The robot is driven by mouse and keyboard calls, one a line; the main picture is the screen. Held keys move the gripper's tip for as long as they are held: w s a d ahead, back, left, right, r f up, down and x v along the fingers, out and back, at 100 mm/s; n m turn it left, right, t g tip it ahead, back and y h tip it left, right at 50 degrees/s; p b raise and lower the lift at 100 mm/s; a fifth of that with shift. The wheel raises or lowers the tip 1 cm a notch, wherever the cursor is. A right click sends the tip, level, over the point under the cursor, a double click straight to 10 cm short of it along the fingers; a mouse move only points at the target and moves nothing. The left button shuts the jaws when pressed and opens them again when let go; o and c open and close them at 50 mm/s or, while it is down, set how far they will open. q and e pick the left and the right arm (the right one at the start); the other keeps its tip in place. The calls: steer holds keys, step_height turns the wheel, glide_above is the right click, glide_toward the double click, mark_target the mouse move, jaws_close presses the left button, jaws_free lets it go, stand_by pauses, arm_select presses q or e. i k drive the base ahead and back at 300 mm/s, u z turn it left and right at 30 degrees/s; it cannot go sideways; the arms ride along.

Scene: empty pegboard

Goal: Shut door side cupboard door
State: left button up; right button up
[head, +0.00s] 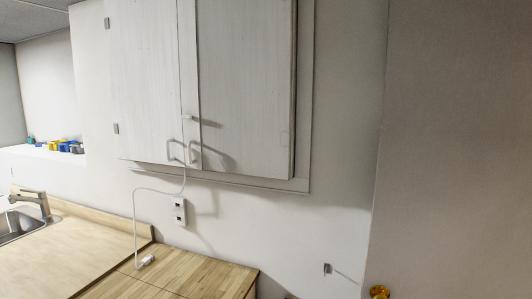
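A white two-door wall cupboard hangs in the upper middle of the head view. Its left door (143,80) and its right door (245,85), on the side of the room door, both have pale handles near their lower inner corners: the left handle (175,151) and the right handle (195,153). A vertical strip shows between the two doors. The right door's outer edge stands out from the frame (302,120) with a dark line beside it. I cannot tell exactly how far either door stands open. Neither of my grippers is in view.
A wooden counter (175,273) lies below the cupboard, with a sink and faucet (30,199) at left. A white cord (136,215) hangs by an outlet (179,211). A large door (460,150) with a brass knob (379,292) fills the right side.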

mark_target(235, 58)
steer(key=z, duration=1.15)
steer(key=i, duration=0.6)
steer(key=u, duration=2.6)
